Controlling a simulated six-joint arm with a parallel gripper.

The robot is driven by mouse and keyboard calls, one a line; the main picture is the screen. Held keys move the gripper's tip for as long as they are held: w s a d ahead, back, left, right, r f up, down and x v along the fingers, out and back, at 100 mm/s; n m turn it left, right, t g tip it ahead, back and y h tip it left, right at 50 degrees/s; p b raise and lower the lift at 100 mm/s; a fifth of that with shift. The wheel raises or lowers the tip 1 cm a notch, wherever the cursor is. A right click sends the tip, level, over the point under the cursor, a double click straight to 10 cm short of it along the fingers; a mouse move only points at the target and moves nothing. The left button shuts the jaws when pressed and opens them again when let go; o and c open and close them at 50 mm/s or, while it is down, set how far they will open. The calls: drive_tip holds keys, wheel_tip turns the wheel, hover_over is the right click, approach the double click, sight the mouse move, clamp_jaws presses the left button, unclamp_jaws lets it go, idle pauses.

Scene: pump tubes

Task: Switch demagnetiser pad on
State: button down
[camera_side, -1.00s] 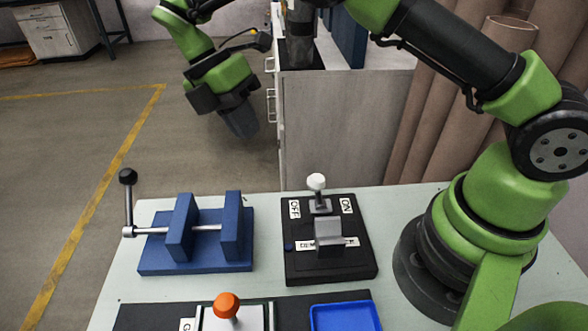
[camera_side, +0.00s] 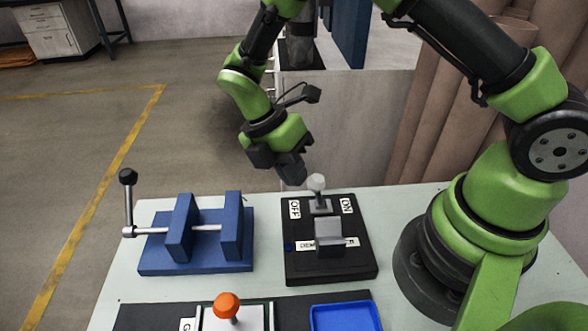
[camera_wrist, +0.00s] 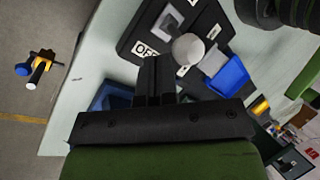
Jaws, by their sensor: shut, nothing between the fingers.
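The demagnetiser pad (camera_side: 350,272) is a black box on the table, with an OFF label on the left and an ON label on the right. Its lever with a white knob (camera_side: 316,183) stands near upright at the back, between the labels. A grey block (camera_side: 328,233) sits on the pad's front part. My gripper (camera_side: 293,172) is shut and empty, to the left of the knob and close to it. In the wrist view the white knob (camera_wrist: 188,49) is just beyond the closed fingers (camera_wrist: 154,70), beside the OFF label. I cannot tell whether they touch.
A blue vise (camera_side: 196,250) with a black-knobbed handle stands left of the pad. In front are a lever with an orange knob (camera_side: 227,306) and a blue tray (camera_side: 345,318). The air above the table's left side is clear.

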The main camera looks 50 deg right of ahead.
drive_tip(key=shift+s+d+r+t+y, duration=0.25)
drive_tip(key=shift+s+d+t+y, duration=0.15)
drive_tip(key=shift+t+y, duration=0.1)
idle(0.6)
drive_tip(key=shift+s+d+r+t+y, duration=0.3)
drive_tip(key=shift+s+d+t+y, duration=0.2)
drive_tip(key=shift+t+y, duration=0.1)
drive_tip(key=shift+s+d+r, duration=0.1)
drive_tip(key=shift+s+d, duration=0.75)
drive_tip(key=shift+s, duration=0.05)
drive_tip(key=shift+s+d, duration=0.25)
drive_tip(key=shift+s, duration=0.05)
